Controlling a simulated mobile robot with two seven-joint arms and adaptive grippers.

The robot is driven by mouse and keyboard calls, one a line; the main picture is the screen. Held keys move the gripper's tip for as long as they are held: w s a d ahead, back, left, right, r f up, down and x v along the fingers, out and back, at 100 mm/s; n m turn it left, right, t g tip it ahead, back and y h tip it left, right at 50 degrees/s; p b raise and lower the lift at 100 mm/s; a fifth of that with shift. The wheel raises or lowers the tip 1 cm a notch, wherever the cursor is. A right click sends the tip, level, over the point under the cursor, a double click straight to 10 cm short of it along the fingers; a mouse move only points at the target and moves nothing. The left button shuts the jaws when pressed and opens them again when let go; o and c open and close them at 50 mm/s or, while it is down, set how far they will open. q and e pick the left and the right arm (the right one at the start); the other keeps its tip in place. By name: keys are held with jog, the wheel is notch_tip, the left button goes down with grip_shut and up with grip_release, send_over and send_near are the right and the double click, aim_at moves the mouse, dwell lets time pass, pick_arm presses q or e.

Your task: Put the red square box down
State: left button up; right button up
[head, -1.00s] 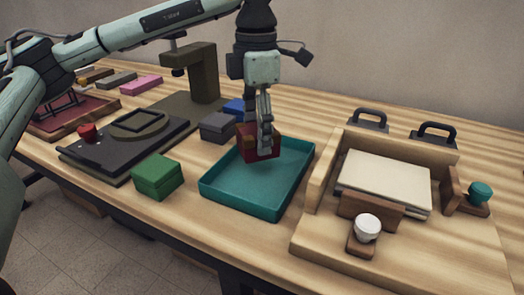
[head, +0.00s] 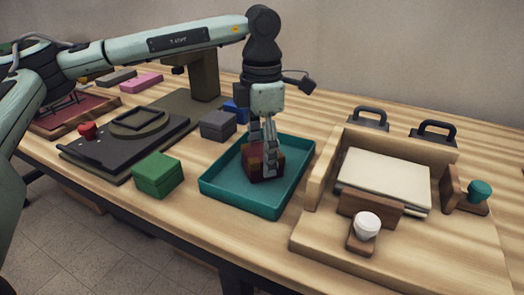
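The red square box (head: 255,171) is dark red and sits low inside the teal tray (head: 222,189), toward its back half. It looks to be at the tray floor, but I cannot tell if its underside touches. My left gripper (head: 269,165) comes down from above with its fingers around the box, shut on it. The fingers hide part of the box. My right gripper is not in view.
A green box (head: 157,174) stands left of the tray; grey (head: 218,125) and blue (head: 237,108) boxes stand behind it. A wooden fixture (head: 317,169) with pale sheets (head: 385,176) is at right. A black device (head: 125,143) stands at left.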

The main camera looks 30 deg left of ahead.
aim_at(262, 150)
pick_arm(q)
jog(key=shift+o, duration=1.1)
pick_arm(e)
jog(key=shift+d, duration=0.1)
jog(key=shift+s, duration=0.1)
pick_arm(q)
jog(key=shift+r, duration=0.1)
jog(key=shift+r, duration=0.3)
notch_tip(262, 150, up, 12)
jog(key=shift+f, duration=0.25)
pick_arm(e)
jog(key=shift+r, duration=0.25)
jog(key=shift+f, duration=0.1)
